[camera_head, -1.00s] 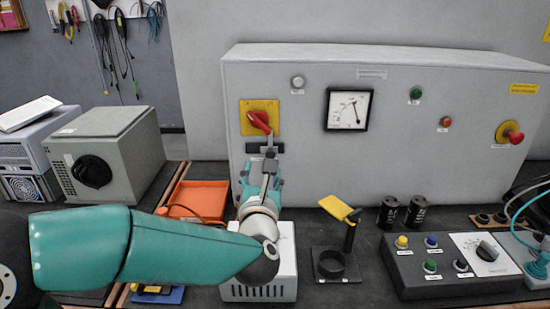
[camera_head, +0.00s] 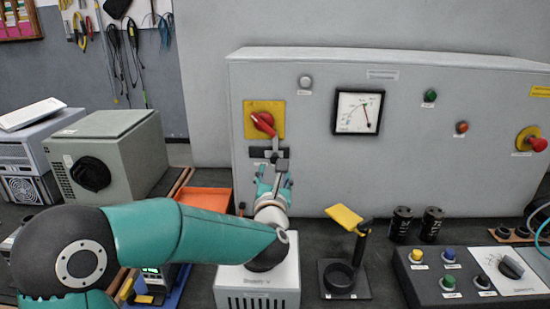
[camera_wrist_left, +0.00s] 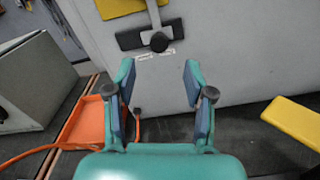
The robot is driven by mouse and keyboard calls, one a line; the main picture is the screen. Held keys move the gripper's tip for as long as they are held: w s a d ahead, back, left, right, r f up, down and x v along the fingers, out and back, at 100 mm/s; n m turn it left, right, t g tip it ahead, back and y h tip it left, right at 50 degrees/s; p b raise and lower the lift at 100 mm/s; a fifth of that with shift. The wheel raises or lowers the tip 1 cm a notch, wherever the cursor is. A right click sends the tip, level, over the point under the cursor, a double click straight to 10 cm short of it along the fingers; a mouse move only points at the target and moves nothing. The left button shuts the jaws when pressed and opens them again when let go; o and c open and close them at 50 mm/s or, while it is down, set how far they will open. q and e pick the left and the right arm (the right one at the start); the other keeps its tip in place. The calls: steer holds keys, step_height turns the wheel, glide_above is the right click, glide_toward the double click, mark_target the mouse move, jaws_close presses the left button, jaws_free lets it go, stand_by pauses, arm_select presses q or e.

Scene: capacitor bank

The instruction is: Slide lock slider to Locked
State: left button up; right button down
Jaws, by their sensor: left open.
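The lock slider is a dark horizontal plate (camera_head: 282,154) on the grey cabinet face, below a red rotary handle (camera_head: 263,121) on a yellow square. In the left wrist view the plate (camera_wrist_left: 130,40) is crossed by a grey upright strip (camera_wrist_left: 155,14) that ends in a black knob (camera_wrist_left: 158,42). The strip sits slightly right of the plate's middle. My left gripper (camera_head: 275,180) is below the slider in the head view. In the wrist view its fingers (camera_wrist_left: 158,82) are open and empty, with the knob above the gap and apart from them. The slider's lettering is unreadable. My right gripper is not in view.
An orange tray (camera_head: 205,199) is left of my gripper. A white vented box (camera_head: 258,285) lies under my forearm. A stand with a yellow flag (camera_head: 345,217), black cylinders (camera_head: 401,224) and a button box (camera_head: 470,275) stand to the right.

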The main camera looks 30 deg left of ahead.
mark_target(275, 160)
arm_select(q)
steer(key=p+x, duration=0.1)
steer(key=x, duration=0.8)
jaws_close()
steer(key=shift+d, duration=0.1)
